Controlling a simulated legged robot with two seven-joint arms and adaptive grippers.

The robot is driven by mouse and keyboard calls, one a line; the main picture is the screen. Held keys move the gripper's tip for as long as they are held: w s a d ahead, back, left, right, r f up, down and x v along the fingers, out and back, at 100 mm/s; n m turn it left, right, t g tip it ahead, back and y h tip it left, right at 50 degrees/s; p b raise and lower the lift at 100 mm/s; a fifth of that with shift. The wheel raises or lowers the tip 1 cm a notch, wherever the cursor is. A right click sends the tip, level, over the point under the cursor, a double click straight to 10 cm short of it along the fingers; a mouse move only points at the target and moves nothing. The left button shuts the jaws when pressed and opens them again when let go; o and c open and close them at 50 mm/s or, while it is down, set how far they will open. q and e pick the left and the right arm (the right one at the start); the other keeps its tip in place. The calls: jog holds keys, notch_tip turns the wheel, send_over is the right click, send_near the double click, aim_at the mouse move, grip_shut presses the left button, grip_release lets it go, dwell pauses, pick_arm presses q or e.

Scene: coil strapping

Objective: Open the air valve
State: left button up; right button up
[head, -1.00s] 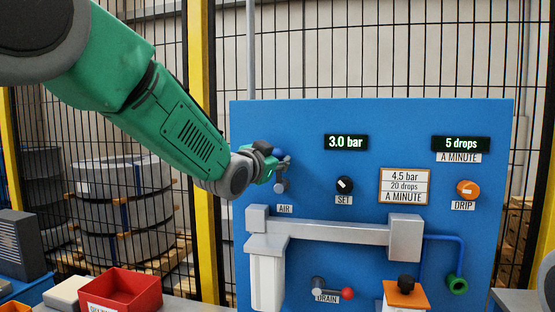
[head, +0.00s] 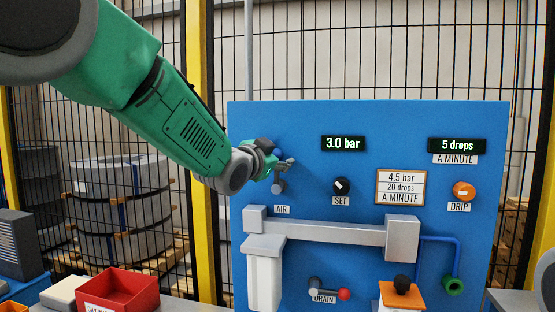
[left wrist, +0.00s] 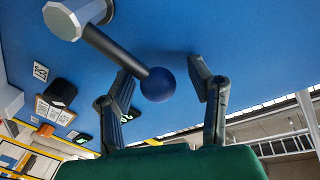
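My left gripper (head: 287,163) is at the valve, partly hiding the lever. In the left wrist view my left gripper (left wrist: 163,82) is open, with the ball between its fingers and gaps showing on both sides. My right gripper is not in view.
The panel (head: 330,185) carries a pressure display (head: 343,143) reading 3.0 bar, a black SET knob (head: 341,186), an orange DRIP knob (head: 464,191) and a DRAIN lever (head: 330,289). A grey pipe block (head: 330,228) runs below the valve. A red bin (head: 120,290) stands lower left.

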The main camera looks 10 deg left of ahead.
pick_arm(q)
jog(key=shift+f, duration=0.2)
jog(key=shift+s, duration=0.3)
jog(key=v, duration=1.1)
jog(key=shift+s, duration=0.2)
jog(key=shift+a+r, duration=0.1)
